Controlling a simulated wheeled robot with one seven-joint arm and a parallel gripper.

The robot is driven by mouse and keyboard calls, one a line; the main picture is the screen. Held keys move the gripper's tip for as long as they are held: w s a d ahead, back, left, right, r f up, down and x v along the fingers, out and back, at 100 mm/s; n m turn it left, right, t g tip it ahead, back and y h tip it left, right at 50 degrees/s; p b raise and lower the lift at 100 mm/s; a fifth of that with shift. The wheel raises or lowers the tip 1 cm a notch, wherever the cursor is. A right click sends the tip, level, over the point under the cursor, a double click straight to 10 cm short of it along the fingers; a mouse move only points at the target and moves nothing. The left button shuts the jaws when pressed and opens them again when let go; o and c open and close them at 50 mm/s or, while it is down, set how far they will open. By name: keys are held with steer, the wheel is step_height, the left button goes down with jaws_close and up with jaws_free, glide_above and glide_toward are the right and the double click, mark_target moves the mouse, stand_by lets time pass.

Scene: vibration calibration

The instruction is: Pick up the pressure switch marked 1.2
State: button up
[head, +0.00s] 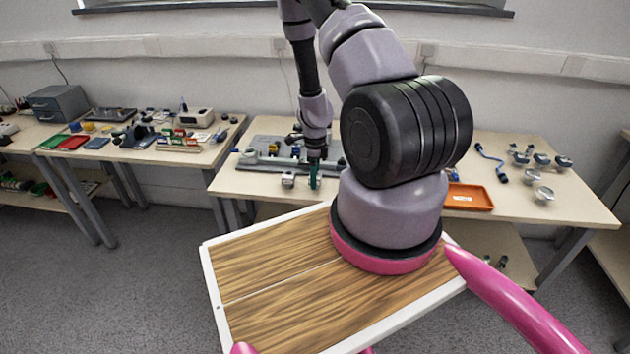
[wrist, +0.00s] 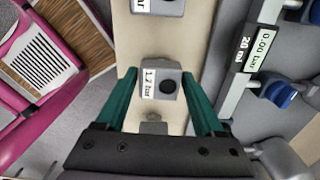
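The pressure switch marked 1.2 bar (wrist: 163,86) is a small grey block with a white label and a dark round port. In the wrist view it sits on the pale bench top, between the two green fingers of my gripper (wrist: 160,92). The fingers are open, with a gap on either side of the block. In the head view my gripper (head: 314,176) points down at the front edge of the middle bench, just right of the small grey switch (head: 288,180). Whether the fingers reach down to the block's level is hard to tell.
Another grey labelled block (wrist: 158,6) sits beyond it in the wrist view. A grey rig (head: 265,160) with a 0.00 bar display (wrist: 262,48) and blue knobs stands close beside. An orange tray (head: 468,197) lies to the right. The bench's front edge is close to my gripper.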

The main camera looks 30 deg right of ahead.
jaws_close()
steer(key=shift+r, duration=0.1)
step_height(320, 180, up, 14)
stand_by(0.7)
